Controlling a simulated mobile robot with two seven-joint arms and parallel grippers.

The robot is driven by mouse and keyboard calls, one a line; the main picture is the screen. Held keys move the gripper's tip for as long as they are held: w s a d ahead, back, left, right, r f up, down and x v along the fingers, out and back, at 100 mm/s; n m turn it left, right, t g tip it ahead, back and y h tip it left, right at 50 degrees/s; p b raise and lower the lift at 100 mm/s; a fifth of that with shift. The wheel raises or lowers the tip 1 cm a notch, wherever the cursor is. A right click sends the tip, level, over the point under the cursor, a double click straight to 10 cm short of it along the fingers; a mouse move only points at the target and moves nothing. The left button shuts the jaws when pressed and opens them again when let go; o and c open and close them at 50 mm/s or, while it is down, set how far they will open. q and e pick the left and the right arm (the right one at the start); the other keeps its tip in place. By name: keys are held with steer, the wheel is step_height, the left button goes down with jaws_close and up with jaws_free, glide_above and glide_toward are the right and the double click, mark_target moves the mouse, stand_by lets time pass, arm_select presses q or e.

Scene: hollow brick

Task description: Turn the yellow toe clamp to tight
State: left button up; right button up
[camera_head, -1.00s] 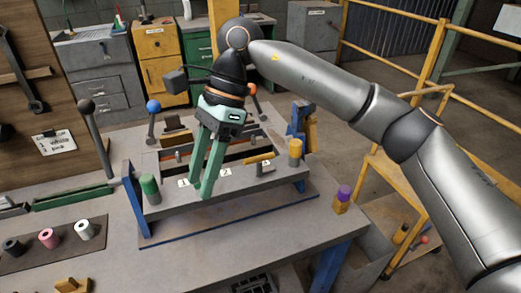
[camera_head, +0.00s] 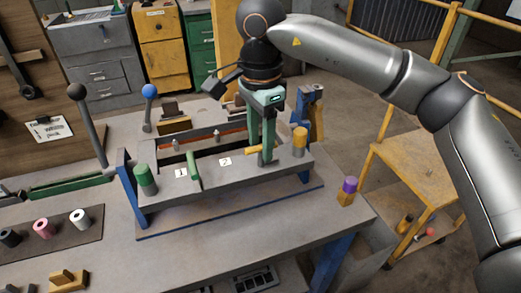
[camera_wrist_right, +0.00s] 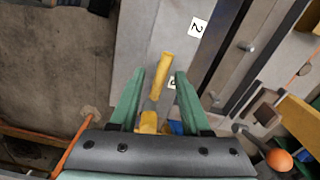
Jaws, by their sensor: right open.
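The yellow toe clamp (camera_head: 254,149) is a short yellow bar on the front rail of the fixture, right of label 2. It also shows in the right wrist view (camera_wrist_right: 162,76), lying lengthwise ahead of and between the fingers. My right gripper (camera_head: 265,158) points down over the clamp, and its green fingers partly hide it. In the wrist view the right gripper (camera_wrist_right: 158,82) is open, with a finger on each side of the bar. I cannot tell whether either finger touches it. Label 3 is hidden in the head view. My left gripper is not in view.
A yellow cylinder (camera_head: 300,141) stands close right of the gripper. A green clamp bar (camera_head: 193,166) and green cylinder (camera_head: 145,179) are on the left of the rail. A blue-knobbed lever (camera_head: 149,93) stands behind. A purple-topped block (camera_head: 348,191) is at the right.

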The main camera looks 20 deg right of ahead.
mark_target(261, 157)
steer(key=shift+f, duration=1.4)
steer(key=shift+c, duration=0.3)
jaws_close()
